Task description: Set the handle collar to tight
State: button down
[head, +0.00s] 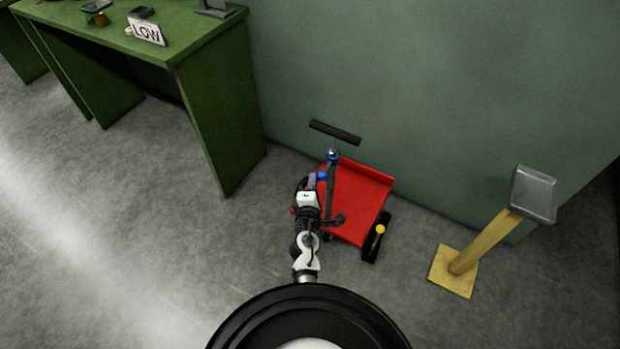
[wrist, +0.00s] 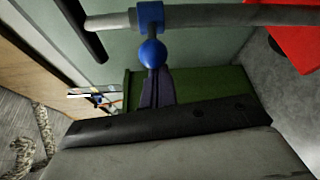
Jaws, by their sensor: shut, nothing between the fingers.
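The red cart (head: 357,200) stands by the wall with an upright grey handle pole (head: 329,185) and a black crossbar (head: 335,132) on top. The blue handle collar (head: 333,155) sits around the pole below the crossbar. In the wrist view the collar (wrist: 150,15) has a short stem ending in a round blue knob (wrist: 152,53). My gripper (head: 315,180) is beside the pole. In the wrist view its dark fingers (wrist: 156,80) are together and empty, tips at the knob. I cannot tell whether they touch it. No tight marking is readable on the collar.
A green table (head: 185,40) with a LOW sign (head: 146,31) stands to the left. A yellow post with a grey plate (head: 534,192) stands to the right. The green wall (head: 430,90) is close behind the cart. Floor at the left is clear.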

jog(key=shift+s+d, duration=0.2)
jog(key=shift+d, duration=0.2)
jog(key=shift+d+p, duration=0.1)
jog(key=shift+p, duration=0.2)
jog(key=shift+s+d+n+y+p, duration=0.1)
jog(key=shift+s+n+y+p, duration=0.1)
jog(key=shift+n+y+p, duration=0.25)
jog(key=shift+s+d+n+y, duration=0.1)
jog(key=shift+d+n+y, duration=0.2)
jog(key=shift+y, duration=0.25)
jog(key=shift+s+d+y+p, duration=0.1)
jog(key=shift+d+y+p, duration=0.05)
jog(key=shift+y+p, duration=0.15)
jog(key=shift+d, duration=0.3)
jog(key=shift+s+d+p, duration=0.2)
jog(key=shift+d+p, duration=0.2)
jog(key=shift+p, duration=0.25)
jog(key=shift+d, duration=0.4)
